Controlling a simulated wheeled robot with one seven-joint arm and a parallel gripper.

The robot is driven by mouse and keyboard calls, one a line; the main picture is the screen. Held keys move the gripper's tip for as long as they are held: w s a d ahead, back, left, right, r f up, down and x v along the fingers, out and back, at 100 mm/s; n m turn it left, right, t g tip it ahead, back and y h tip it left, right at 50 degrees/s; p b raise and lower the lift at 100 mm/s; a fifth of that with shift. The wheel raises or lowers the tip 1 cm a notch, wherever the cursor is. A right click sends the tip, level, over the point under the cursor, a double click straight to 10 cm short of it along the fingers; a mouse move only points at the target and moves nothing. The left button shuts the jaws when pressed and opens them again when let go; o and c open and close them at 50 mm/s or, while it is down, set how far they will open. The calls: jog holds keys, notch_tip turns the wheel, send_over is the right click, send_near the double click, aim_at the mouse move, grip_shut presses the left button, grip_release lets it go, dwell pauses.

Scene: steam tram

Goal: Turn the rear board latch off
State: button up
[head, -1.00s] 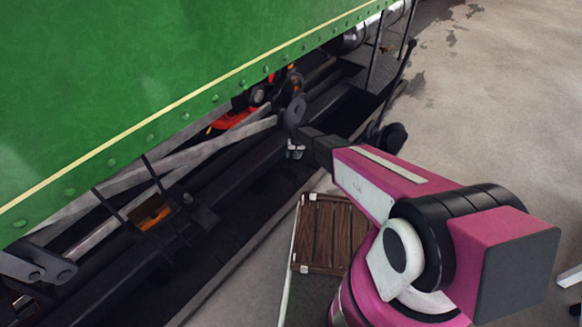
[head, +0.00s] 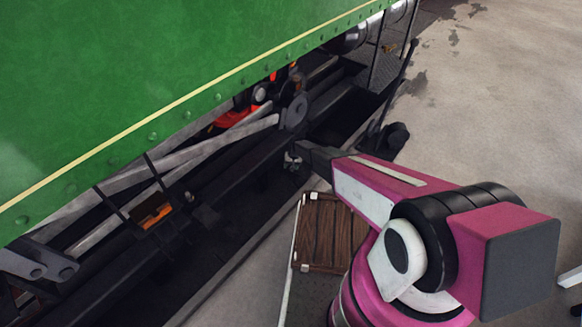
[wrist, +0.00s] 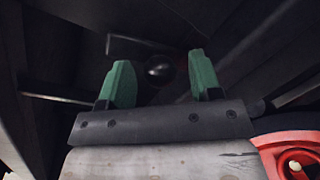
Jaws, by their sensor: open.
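My gripper (head: 293,157) is low beside the green tram (head: 150,85), at the dark running gear under its lower edge. In the wrist view its two green fingertips (wrist: 160,82) stand wide apart. A small dark, shiny round knob (wrist: 160,71) shows between and just beyond them; I cannot tell whether it belongs to the rear board latch. Nothing is seen held. I cannot make out the latch clearly in either view.
Grey rods (head: 200,150) and a round grey disc (head: 296,111) lie close to my gripper. A red part (wrist: 290,152) is at the wrist view's lower right. Paving (head: 490,110) at the right is clear.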

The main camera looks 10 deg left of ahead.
grip_shut()
jog(key=shift+w+d+n, duration=0.1)
jog(key=shift+w+n, duration=0.3)
jog(key=shift+n, duration=0.35)
jog(key=shift+w+d+n, duration=0.1)
jog(key=shift+w+n, duration=0.25)
jog(key=shift+n, duration=0.4)
jog(key=shift+w+a+n+g+h, duration=0.15)
jog(key=shift+w+n+g, duration=0.2)
jog(key=shift+n, duration=0.45)
jog(key=shift+w+d+n+g+h, duration=0.15)
jog(key=shift+w+n, duration=0.25)
jog(key=shift+n, duration=0.4)
jog(key=shift+a, duration=0.1)
grip_release()
